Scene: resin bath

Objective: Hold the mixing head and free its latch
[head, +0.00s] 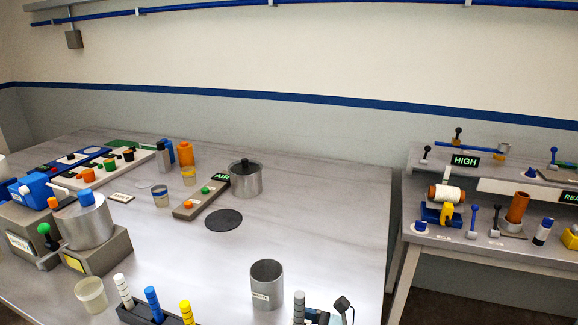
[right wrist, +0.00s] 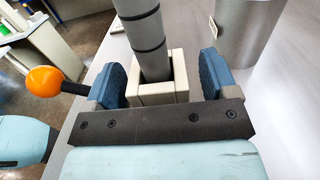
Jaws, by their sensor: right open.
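My right gripper (right wrist: 161,80) is open. Its two blue pads stand either side of a pale block (right wrist: 156,94) at the foot of a grey post with black bands (right wrist: 146,35). I cannot tell whether the pads touch the block. A grey banded post (head: 299,306) also shows at the bottom edge of the head view. I cannot tell for certain which part is the mixing head or its latch. At left in the head view, a blue unit (head: 36,188) with an orange knob sits by a grey drum (head: 84,220) and a green-knobbed lever (head: 44,229). My left gripper is out of view.
A metal cup (head: 266,286) stands close to the post; a lidded pot (head: 245,178) is farther back. A rack (head: 138,315) with coloured pegs is at front left. An orange knob (right wrist: 46,81) shows left of my right gripper. The table's middle is mostly clear.

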